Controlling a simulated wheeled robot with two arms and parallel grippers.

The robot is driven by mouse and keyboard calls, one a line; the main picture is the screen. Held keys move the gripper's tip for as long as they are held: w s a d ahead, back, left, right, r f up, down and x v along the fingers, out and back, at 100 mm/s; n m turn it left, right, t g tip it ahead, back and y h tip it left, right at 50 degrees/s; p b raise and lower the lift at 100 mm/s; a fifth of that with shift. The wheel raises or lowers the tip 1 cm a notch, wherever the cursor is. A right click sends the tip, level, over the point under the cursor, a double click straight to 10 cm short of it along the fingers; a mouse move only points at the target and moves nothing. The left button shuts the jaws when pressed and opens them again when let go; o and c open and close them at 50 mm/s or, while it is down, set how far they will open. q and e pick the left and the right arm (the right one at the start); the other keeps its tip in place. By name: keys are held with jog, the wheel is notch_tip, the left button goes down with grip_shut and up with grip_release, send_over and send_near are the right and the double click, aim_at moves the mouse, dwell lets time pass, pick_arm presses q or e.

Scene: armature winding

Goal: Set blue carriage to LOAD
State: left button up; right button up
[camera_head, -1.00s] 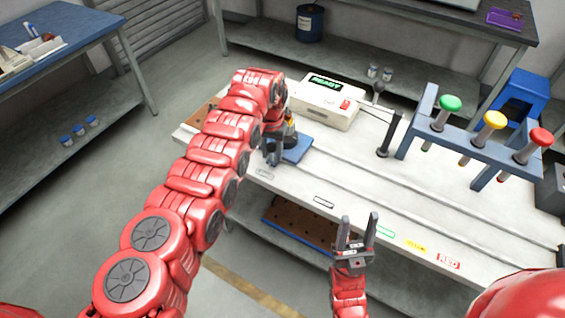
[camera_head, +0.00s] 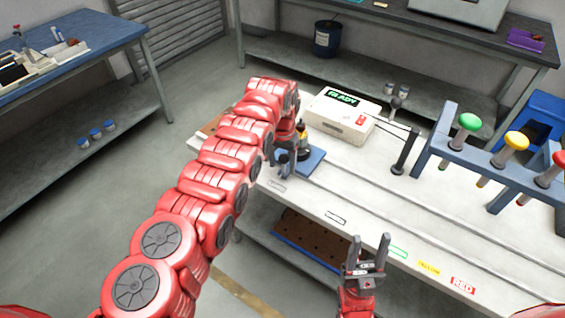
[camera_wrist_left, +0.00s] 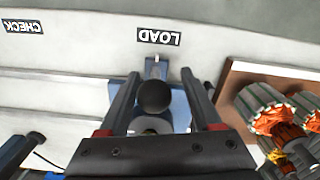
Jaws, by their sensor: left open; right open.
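The blue carriage (camera_head: 314,161) sits at the left end of the rails on the white bench. In the left wrist view its blue plate (camera_wrist_left: 180,108) lies under a round black knob (camera_wrist_left: 154,95). A small metal pointer (camera_wrist_left: 155,68) lines up with the LOAD label (camera_wrist_left: 159,36), which reads upside down. My left gripper (camera_head: 284,172) is at the carriage. In the wrist view its open fingers (camera_wrist_left: 160,85) stand on either side of the knob, with gaps visible. My right gripper (camera_head: 369,248) is open and empty near the bench's front edge.
A white box with a READY display (camera_head: 340,113) stands behind the carriage. A rack with green (camera_head: 469,121), yellow and red knobs is at right. The CHECK label (camera_wrist_left: 24,27) is left of LOAD in the wrist view. Copper-wound armatures (camera_wrist_left: 270,108) lie in a tray beside my left gripper.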

pick_arm(q)
notch_tip(320, 180, up, 12)
jog(key=shift+d+f+b, duration=0.1)
jog(key=shift+b, duration=0.5)
notch_tip(320, 180, up, 6)
jog(key=p, duration=0.5)
jog(key=shift+f, duration=0.2)
